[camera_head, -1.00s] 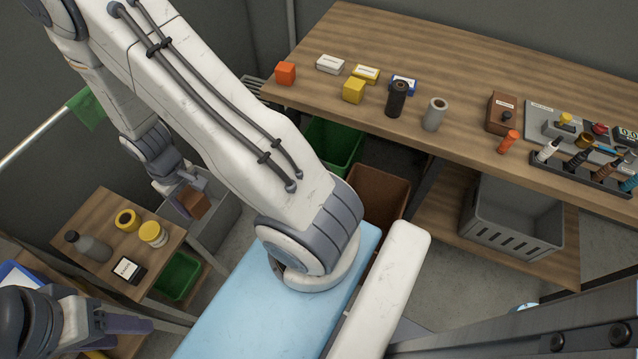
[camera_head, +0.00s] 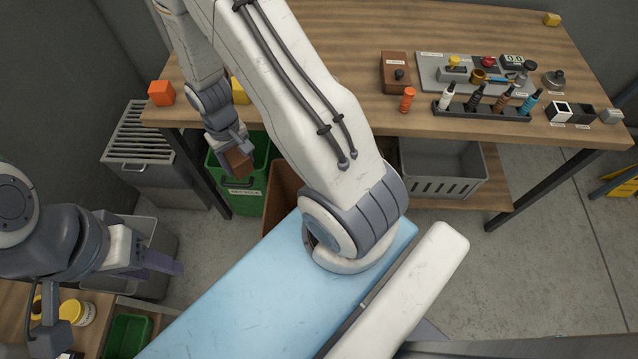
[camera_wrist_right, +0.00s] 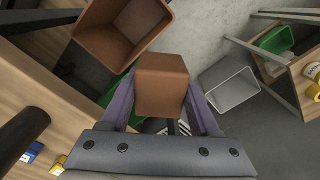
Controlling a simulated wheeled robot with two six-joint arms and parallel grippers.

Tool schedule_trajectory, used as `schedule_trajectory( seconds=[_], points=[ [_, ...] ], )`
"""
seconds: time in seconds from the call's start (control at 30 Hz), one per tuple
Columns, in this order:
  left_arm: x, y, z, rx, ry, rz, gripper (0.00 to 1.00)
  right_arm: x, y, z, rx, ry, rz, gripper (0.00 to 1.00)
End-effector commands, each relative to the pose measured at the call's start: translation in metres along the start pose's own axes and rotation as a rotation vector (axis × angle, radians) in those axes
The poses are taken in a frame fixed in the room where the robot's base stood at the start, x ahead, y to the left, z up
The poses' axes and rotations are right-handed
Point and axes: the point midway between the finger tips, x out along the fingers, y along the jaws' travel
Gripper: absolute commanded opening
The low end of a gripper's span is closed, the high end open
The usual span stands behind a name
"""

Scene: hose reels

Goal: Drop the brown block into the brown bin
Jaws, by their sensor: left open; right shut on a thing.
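The brown block (camera_head: 238,162) is held in my right gripper (camera_head: 236,150), which is shut on it; in the head view it hangs in front of the green bin. The block (camera_wrist_right: 162,84) fills the space between the fingers in the right wrist view. The brown bin (camera_head: 283,192) stands on the floor right of the green bin, partly hidden by my right arm. In the right wrist view the brown bin (camera_wrist_right: 98,48) is open towards the camera, above and left of the block, and looks empty. My left gripper (camera_head: 165,264) is open and empty at the lower left.
The green bin (camera_head: 222,198) stands beside the brown bin. The workbench (camera_head: 345,112) carries an orange cube (camera_head: 161,92) and several tools. A grey crate (camera_head: 440,172) sits on its lower shelf. A slatted grey container (camera_head: 140,140) stands at the left. A small green bin (camera_head: 127,336) is at the lower left.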

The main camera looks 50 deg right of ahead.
Motion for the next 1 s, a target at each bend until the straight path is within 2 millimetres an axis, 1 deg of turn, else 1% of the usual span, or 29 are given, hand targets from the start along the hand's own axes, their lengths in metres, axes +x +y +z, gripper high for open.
schedule_trajectory(
  seconds=[0.03, 0.17, 0.2, 0.47, 0.6, 0.7, 0.83, 0.9, 1.0],
  points=[
    [0.025, -0.002, 0.002, 0.000, 0.000, 0.000, 0.50, 0.026, 0.007, -0.001, 0.083, -0.001, 0.000, 0.01],
    [0.068, -0.005, 0.004, 0.000, -0.001, 0.000, 0.50, 0.074, 0.029, -0.006, 0.379, 0.000, 0.000, 0.01],
    [0.081, -0.006, 0.005, 0.000, -0.001, 0.000, 0.50, 0.089, 0.036, -0.006, 0.482, 0.000, 0.000, 0.01],
    [0.163, -0.012, 0.009, 0.001, -0.001, 0.000, 0.50, 0.180, 0.085, -0.008, 1.142, 0.000, 0.000, 0.01],
    [0.206, -0.015, 0.011, 0.001, -0.001, 0.000, 0.50, 0.229, 0.112, -0.005, 1.497, 0.000, 0.000, 0.01],
    [0.234, -0.017, 0.013, 0.001, -0.001, 0.000, 0.50, 0.261, 0.130, -0.002, 1.737, -0.001, 0.001, 0.01],
    [0.261, -0.019, 0.014, 0.001, -0.001, 0.000, 0.50, 0.292, 0.148, 0.001, 1.993, 0.001, -0.001, 0.01],
    [0.271, -0.020, 0.015, 0.001, -0.001, 0.000, 0.50, 0.303, 0.156, 0.003, 2.095, 0.001, -0.001, 0.01],
    [0.278, -0.020, 0.015, 0.001, 0.000, 0.000, 0.50, 0.312, 0.163, 0.005, 2.194, 0.001, -0.001, 0.01]
  ],
)
